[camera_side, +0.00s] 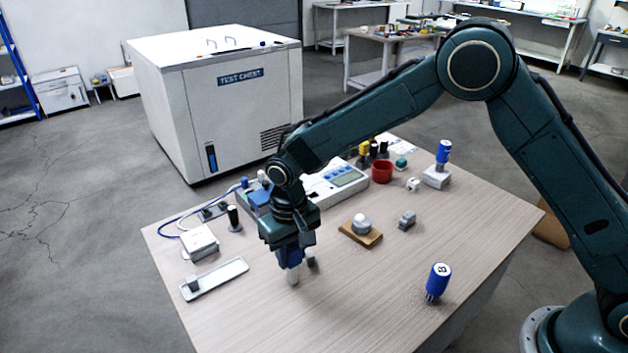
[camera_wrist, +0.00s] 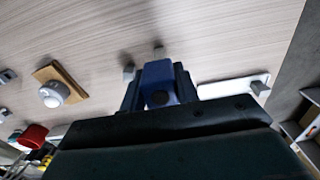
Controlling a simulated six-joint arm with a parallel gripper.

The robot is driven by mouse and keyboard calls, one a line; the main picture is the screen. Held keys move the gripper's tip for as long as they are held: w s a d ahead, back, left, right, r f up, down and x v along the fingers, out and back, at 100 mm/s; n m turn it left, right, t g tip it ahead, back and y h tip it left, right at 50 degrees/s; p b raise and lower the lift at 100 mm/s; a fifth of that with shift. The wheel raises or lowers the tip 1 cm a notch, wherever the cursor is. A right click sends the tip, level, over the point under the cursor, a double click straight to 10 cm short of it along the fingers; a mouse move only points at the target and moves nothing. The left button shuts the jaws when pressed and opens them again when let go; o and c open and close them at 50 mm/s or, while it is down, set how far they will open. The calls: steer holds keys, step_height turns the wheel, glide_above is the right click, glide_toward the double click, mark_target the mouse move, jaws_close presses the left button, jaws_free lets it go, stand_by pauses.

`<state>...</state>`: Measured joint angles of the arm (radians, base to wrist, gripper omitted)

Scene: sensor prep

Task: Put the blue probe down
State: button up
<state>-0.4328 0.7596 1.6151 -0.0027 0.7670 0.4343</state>
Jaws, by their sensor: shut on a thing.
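My gripper (camera_side: 289,252) points down over the front left of the wooden table, shut on a blue probe (camera_side: 292,258). The probe has a pale grey lower end, near or at the table top; I cannot tell whether it touches. In the wrist view the blue probe (camera_wrist: 158,80) sits between the dark jaws (camera_wrist: 158,92), and its upper part faces the camera. A small grey piece (camera_wrist: 128,73) shows close beside the jaws there. A blue cylinder marked 8 (camera_side: 439,278) stands apart at the right, and another blue-topped piece (camera_side: 443,153) stands on a white block behind.
A white tray (camera_side: 228,273) with a grey block (camera_side: 192,284) lies to the left. A wooden plate (camera_side: 350,237) with a white knob and a small grey block (camera_side: 407,219) are to the right. A meter (camera_side: 342,181) and red cup (camera_side: 382,171) stand behind.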

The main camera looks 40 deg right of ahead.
steer(key=o, duration=1)
steer(key=shift+c, duration=0.2)
steer(key=shift+r, duration=0.1)
step_height(320, 180, up, 11)
steer(key=shift+r, duration=0.55)
